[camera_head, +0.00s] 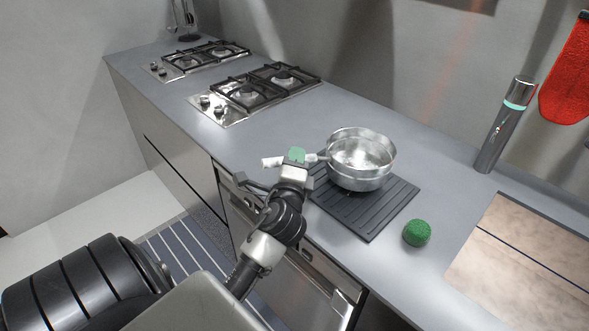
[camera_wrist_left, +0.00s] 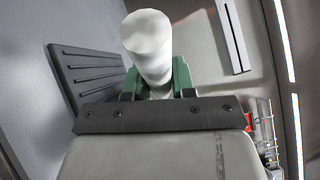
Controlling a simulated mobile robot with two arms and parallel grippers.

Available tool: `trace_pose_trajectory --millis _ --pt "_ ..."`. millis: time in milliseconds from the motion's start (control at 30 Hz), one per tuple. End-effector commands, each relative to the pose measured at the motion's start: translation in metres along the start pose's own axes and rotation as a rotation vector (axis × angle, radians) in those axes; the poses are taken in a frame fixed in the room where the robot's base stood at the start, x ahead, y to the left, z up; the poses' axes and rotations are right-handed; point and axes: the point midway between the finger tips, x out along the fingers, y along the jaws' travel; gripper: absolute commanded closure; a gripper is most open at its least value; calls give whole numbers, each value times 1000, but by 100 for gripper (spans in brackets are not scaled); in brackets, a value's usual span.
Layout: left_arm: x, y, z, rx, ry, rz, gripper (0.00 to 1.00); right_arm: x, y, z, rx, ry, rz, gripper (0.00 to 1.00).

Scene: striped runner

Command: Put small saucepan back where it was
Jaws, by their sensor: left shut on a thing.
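The small saucepan (camera_head: 360,158) is a shiny metal pan, upright, over the dark ridged mat (camera_head: 385,215) on the grey counter. I cannot tell whether its base touches the mat. My left gripper (camera_head: 297,156), with green fingertips, is shut on the saucepan's handle, to the left of the bowl. In the left wrist view the pale handle (camera_wrist_left: 150,45) sits between the green fingers (camera_wrist_left: 158,85). The mat also shows there (camera_wrist_left: 85,70). My right gripper is not in view.
Two gas hobs stand further back on the counter, the nearer (camera_head: 255,92) and the farther (camera_head: 200,60). A green round sponge (camera_head: 417,233) lies right of the mat. A metal cylinder (camera_head: 505,125) stands by the wall, and a tan board (camera_head: 525,260) is at right.

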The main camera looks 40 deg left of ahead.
Motion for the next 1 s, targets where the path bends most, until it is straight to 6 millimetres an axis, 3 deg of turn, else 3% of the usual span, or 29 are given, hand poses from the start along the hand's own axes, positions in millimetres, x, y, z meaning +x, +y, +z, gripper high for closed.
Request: trace_pose_trajectory --millis 133,400,767,800,967,1000 --pt "1 8 1 -4 0 -3 100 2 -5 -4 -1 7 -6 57" --pt "-3 39 -7 -4 1 -3 100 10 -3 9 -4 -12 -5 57" --pt "-3 41 -8 -4 1 -5 100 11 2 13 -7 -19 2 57" --pt "-4 44 -8 0 1 1 73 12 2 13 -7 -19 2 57" --pt "-3 43 -8 1 1 1 49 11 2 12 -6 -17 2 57" --pt "-3 43 -8 1 1 1 49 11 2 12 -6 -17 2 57"
